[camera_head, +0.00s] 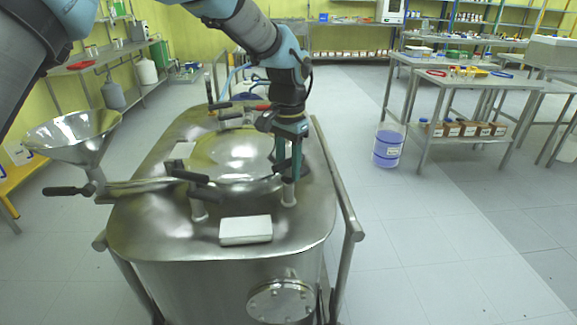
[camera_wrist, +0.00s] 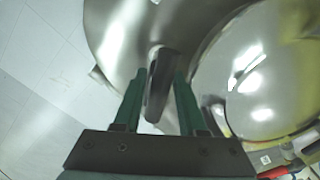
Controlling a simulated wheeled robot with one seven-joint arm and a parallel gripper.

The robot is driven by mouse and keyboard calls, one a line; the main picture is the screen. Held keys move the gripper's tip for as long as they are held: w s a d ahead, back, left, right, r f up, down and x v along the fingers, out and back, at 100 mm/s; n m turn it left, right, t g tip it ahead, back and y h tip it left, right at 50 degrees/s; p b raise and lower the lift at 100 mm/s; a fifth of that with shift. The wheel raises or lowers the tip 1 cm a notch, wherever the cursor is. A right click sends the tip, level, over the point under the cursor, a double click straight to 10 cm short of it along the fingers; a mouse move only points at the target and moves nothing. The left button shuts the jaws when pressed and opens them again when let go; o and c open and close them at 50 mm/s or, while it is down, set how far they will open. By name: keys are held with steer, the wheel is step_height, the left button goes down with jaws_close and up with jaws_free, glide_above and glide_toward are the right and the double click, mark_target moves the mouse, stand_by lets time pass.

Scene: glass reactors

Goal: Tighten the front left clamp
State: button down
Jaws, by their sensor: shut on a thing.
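The steel reactor (camera_head: 180,225) has a shiny round lid (camera_head: 230,155) with black-handled clamps around its rim. One clamp (camera_head: 199,205) is at the near left of the lid, with black handles (camera_head: 190,174) lying about level; my gripper is apart from it. Another clamp (camera_head: 288,192) stands on a post at the near right. My gripper (camera_head: 288,148) points down over this near-right clamp.
A steel funnel (camera_head: 72,138) stands at the reactor's left, and a pale box (camera_head: 245,230) lies on its near top. A red-tipped handle (camera_head: 263,107) is at the lid's far side. A blue container (camera_head: 387,148) stands on the floor to the right, where the floor is mostly clear.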

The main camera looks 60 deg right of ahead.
mark_target(289, 159)
steer(key=shift+n, duration=0.4)
steer(key=n, duration=0.3)
steer(key=shift+n, duration=0.4)
steer(key=n, duration=0.4)
steer(key=shift+n, duration=0.3)
steer(key=n+p, duration=0.1)
steer(key=n, duration=0.3)
steer(key=shift+r, duration=0.1)
steer(key=n+p, duration=0.1)
steer(key=n, duration=0.3)
steer(key=shift+n, duration=0.3)
steer(key=c, duration=0.8)
jaws_free()
steer(key=shift+o, duration=0.2)
step_height(289, 159, up, 11)
steer(key=shift+f+b, duration=0.15)
steer(key=shift+b, duration=1.05)
